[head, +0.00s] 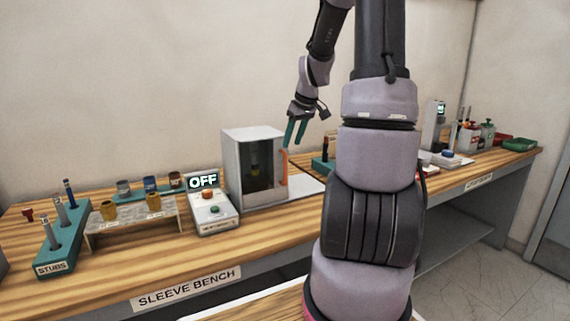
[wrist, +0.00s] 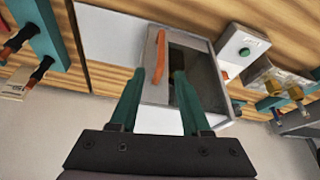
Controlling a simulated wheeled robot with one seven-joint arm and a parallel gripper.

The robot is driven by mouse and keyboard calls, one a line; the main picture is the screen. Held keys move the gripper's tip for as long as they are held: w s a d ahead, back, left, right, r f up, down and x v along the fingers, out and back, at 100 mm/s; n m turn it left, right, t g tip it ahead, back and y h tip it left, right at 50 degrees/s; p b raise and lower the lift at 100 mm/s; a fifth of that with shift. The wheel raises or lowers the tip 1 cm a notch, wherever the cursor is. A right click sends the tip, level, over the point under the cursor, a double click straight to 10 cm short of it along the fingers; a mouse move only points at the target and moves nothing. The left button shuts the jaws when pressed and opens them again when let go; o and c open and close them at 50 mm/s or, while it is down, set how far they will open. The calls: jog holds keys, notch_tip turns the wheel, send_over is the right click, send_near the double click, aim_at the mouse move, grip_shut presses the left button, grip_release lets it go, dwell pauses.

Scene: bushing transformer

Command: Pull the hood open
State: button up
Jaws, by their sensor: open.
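The hood (head: 254,166) is a small white-grey box on the sleeve bench with a dark see-through front door. An orange upright handle (head: 284,168) is on the door's right edge. The door looks closed, and a dim yellowish item (head: 255,171) shows behind the pane. In the wrist view the hood (wrist: 205,70) is seen at a slant, with its orange handle (wrist: 158,57) beyond the fingers. My gripper (head: 295,133) has teal fingers pointing down, above and near the handle, apart from it. In the wrist view my gripper (wrist: 156,80) is open and empty.
Further left are a rack with yellow cups (head: 131,210) and a teal STUBS holder (head: 60,235). My arm hides part of the bench on the right.

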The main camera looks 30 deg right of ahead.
aim_at(286, 158)
jog(key=x, duration=1)
jog(key=shift+f, duration=0.1)
grip_shut()
dwell(1.1)
